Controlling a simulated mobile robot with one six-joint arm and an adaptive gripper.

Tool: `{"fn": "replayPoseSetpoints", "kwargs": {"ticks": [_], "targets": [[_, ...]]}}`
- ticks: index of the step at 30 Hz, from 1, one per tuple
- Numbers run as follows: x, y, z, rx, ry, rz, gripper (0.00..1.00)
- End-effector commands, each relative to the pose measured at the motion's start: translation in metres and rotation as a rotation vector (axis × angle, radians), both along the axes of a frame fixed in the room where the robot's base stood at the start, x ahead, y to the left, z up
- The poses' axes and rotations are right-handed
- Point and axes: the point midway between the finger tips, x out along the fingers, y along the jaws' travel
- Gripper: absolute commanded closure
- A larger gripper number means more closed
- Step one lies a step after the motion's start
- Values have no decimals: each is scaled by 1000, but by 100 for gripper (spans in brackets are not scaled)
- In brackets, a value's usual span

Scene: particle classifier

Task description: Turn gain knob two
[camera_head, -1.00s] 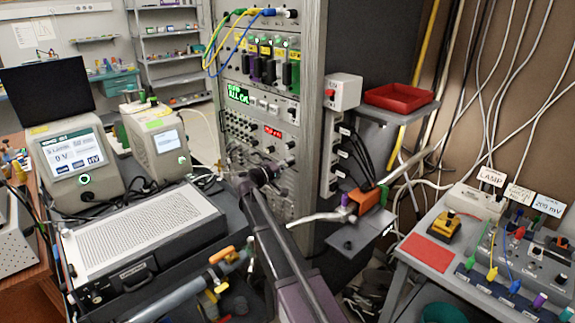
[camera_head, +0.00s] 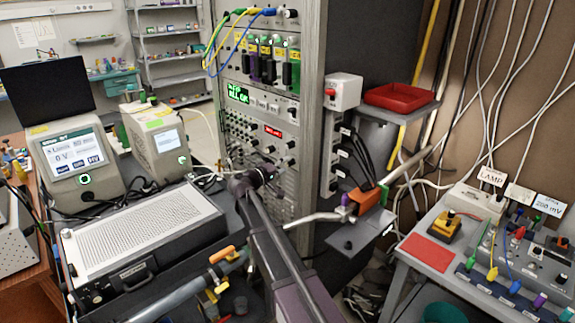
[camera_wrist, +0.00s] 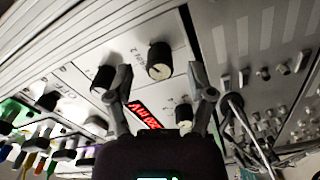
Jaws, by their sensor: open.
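A black gain knob with a pale front face (camera_wrist: 159,61) sits on the light panel in the wrist view, beside a printed label that seems to end in "2". My gripper (camera_wrist: 152,84) is open, with one finger on each side below this knob. The right fingertip looks close to it; I cannot tell whether it touches. A second black knob (camera_wrist: 104,78) lies just left of the left finger. In the head view my gripper (camera_head: 264,173) is at the front of the rack's lower panels, and the individual gain knob there is too small or hidden to make out.
A red lit display (camera_wrist: 144,114) and a small knob (camera_wrist: 184,113) lie close to the fingers. Cables (camera_wrist: 245,135) hang to the right. In the head view a metal rod (camera_head: 315,219) and an orange block (camera_head: 368,197) stick out right of my arm.

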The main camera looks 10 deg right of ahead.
Motion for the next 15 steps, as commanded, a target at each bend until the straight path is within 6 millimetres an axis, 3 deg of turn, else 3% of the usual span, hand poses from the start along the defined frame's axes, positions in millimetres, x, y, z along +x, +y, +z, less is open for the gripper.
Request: {"fn": "replayPoseSetpoints", "kwargs": {"ticks": [15], "targets": [[-40,69,0,-1,0,2,30]]}}
